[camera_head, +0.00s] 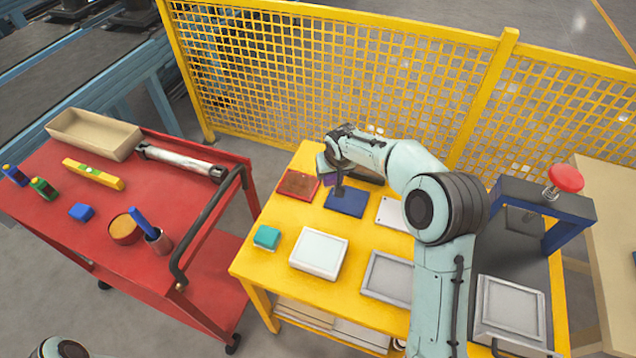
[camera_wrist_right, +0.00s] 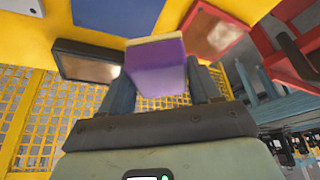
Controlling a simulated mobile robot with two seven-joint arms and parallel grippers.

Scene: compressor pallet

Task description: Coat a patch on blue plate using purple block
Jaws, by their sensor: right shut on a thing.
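The blue plate (camera_head: 346,204) lies on the yellow table, and part of it shows at the top of the right wrist view (camera_wrist_right: 115,12). My right gripper (camera_head: 335,178) is over the back of the table, just behind the blue plate. In the right wrist view it is shut on the purple block (camera_wrist_right: 157,70), which has a pale strip along its far edge. In the head view the block is mostly hidden by the gripper. The block appears apart from the blue plate. My left gripper is out of view; only a bit of its arm shows at lower left.
A red-brown plate (camera_head: 298,185) lies left of the blue plate. A white plate (camera_head: 394,213) lies right. A teal block (camera_head: 267,237), a white-topped box (camera_head: 319,253) and a grey tray (camera_head: 388,277) sit nearer. A yellow mesh fence (camera_head: 350,70) stands behind; a red cart (camera_head: 100,230) stands left.

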